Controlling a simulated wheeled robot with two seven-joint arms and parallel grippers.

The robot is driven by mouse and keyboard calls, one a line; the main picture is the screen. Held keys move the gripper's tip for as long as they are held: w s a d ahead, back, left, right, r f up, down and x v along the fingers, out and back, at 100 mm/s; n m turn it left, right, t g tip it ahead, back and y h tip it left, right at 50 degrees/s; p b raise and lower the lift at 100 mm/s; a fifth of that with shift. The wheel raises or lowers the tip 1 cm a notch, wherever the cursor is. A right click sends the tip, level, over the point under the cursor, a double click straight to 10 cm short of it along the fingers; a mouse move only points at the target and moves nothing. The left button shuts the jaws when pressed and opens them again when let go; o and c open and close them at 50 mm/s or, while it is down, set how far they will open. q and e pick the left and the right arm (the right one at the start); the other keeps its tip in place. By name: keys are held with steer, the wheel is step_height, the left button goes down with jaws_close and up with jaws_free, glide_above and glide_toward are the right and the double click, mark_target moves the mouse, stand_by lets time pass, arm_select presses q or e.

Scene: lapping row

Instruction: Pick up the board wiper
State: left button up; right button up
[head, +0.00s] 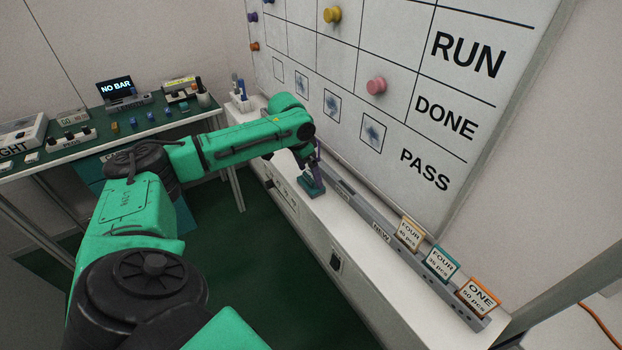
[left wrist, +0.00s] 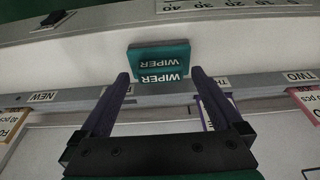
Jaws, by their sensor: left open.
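The board wiper (head: 312,189) is a teal block on the white ledge under the wall board. In the left wrist view the wiper (left wrist: 160,58) shows a dark top edge and "WIPER" lettering on its teal side and a white label. My left gripper (head: 316,168) reaches down to it from the end of the green arm. In the left wrist view its two purple fingers (left wrist: 160,75) are open, one at each side of the wiper's near end, with small gaps showing. In the head view the fingers partly hide the wiper. My right gripper is not in view.
A grey rail (head: 380,238) runs along the ledge beside the wiper, with cards (head: 441,264) standing in it to the right. The board (head: 400,150) with magnets rises behind. A pen holder (head: 242,100) stands at the ledge's far end. A green-topped bench (head: 150,118) is at left.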

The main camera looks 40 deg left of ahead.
mark_target(310, 176)
arm_select(q)
steer(key=shift+w+f, duration=0.15)
steer(key=shift+f, duration=0.2)
steer(key=c, duration=1.3)
step_height(310, 176, up, 20)
steer(key=shift+p, duration=0.45)
